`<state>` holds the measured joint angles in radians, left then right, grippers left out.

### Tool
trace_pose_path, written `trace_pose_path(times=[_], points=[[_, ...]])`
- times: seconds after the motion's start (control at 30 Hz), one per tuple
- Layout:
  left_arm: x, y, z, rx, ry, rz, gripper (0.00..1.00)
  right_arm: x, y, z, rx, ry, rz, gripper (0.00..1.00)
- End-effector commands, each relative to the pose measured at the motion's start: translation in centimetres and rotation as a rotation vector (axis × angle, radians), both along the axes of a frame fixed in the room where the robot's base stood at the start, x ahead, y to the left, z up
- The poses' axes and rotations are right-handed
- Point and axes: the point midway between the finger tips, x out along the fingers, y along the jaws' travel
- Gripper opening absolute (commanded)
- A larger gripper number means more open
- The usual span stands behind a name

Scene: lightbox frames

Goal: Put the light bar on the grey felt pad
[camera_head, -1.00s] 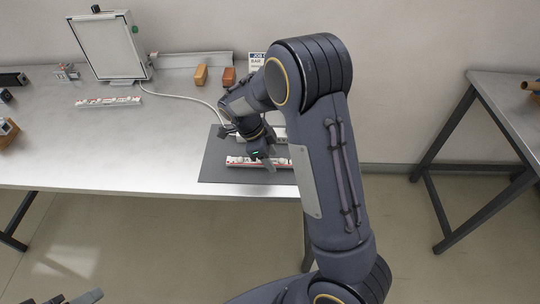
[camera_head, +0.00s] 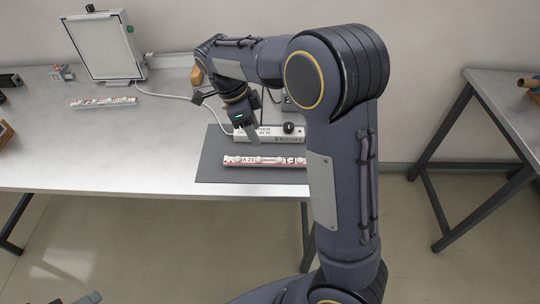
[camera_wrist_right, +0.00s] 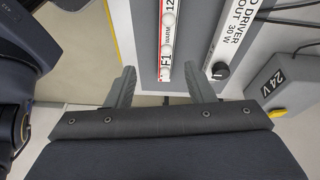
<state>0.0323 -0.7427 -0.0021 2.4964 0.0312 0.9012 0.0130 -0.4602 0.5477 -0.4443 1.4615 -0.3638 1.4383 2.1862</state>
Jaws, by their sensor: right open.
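A light bar (camera_head: 265,161), white and red with printed marks, lies flat on the grey felt pad (camera_head: 213,165) near the table's front edge. In the right wrist view the bar (camera_wrist_right: 166,45) lies on the pad (camera_wrist_right: 145,45), below and between my fingers. My right gripper (camera_head: 253,136) is open and empty, raised above the pad and apart from the bar. Its fingers show in the right wrist view (camera_wrist_right: 162,88). My right arm hides the bar's right end in the head view. Only a bit of my left gripper (camera_head: 85,299) shows at the bottom-left edge.
A white driver box (camera_head: 268,132) with a black knob stands at the pad's back edge. A second, similar bar (camera_head: 103,101) lies at left before a framed light panel (camera_head: 103,45). A yellow-grey 24V box (camera_wrist_right: 290,90) stands beside the driver. The table's left middle is clear.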

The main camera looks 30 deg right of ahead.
Motion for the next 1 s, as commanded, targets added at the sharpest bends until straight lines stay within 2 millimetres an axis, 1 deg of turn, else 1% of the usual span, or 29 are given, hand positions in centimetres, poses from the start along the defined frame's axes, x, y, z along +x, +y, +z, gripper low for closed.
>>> trace_pose_path(times=[0.03,0.07,0.1,0.17,0.2,0.27,0.3,0.37,0.4,0.43,0.5,0.6,0.7,0.8,1.0], points=[[0.0,0.0,0.0,0.0,0.0,0.0,0.53,-1.4,-0.7,0.6,0.076,-0.002,0.064,0.48],[0.0,0.0,0.0,0.0,0.0,0.0,0.53,-2.2,-0.9,0.8,0.129,-0.006,0.124,0.48],[0.0,0.0,0.0,0.0,0.0,0.0,0.53,-3.6,-1.2,1.1,0.203,-0.018,0.215,0.48],[0.0,0.0,0.0,0.0,0.0,0.0,0.53,-5.9,-1.4,1.8,0.313,-0.054,0.381,0.48],[0.0,0.0,0.0,0.0,0.0,0.0,0.53,-7.5,-1.3,2.1,0.376,-0.09,0.499,0.48],[0.0,0.0,0.0,0.0,0.0,0.0,0.53,-9.8,-1.1,2.7,0.445,-0.159,0.683,0.48],[0.0,0.0,0.0,0.0,0.0,0.0,0.53,-11.4,-0.8,3.1,0.474,-0.21,0.805,0.48],[0.0,0.0,0.0,0.0,0.0,0.0,0.53,-13.7,-0.3,3.5,0.491,-0.289,0.992,0.48],[0.0,0.0,0.0,0.0,0.0,0.0,0.53,-15.2,0.2,3.7,0.485,-0.342,1.115,0.48],[0.0,0.0,0.0,0.0,0.0,0.0,0.53,-16.3,0.5,3.7,0.471,-0.378,1.205,0.48],[0.0,0.0,0.0,0.0,0.0,0.0,0.53,-18.6,1.4,3.6,0.416,-0.452,1.4,0.48],[0.0,0.0,0.0,0.0,0.0,0.0,0.53,-21.0,2.4,3.1,0.306,-0.516,1.627,0.48],[0.0,0.0,0.0,0.0,0.0,0.0,0.53,-22.4,3.2,2.5,0.204,-0.543,1.78,0.48],[0.0,0.0,0.0,0.0,0.0,0.0,0.53,-23.1,3.6,2.0,0.142,-0.548,1.865,0.48],[0.0,0.0,0.0,0.0,0.0,0.0,0.53,-23.3,3.8,1.8,0.12,-0.546,1.899,0.48]])
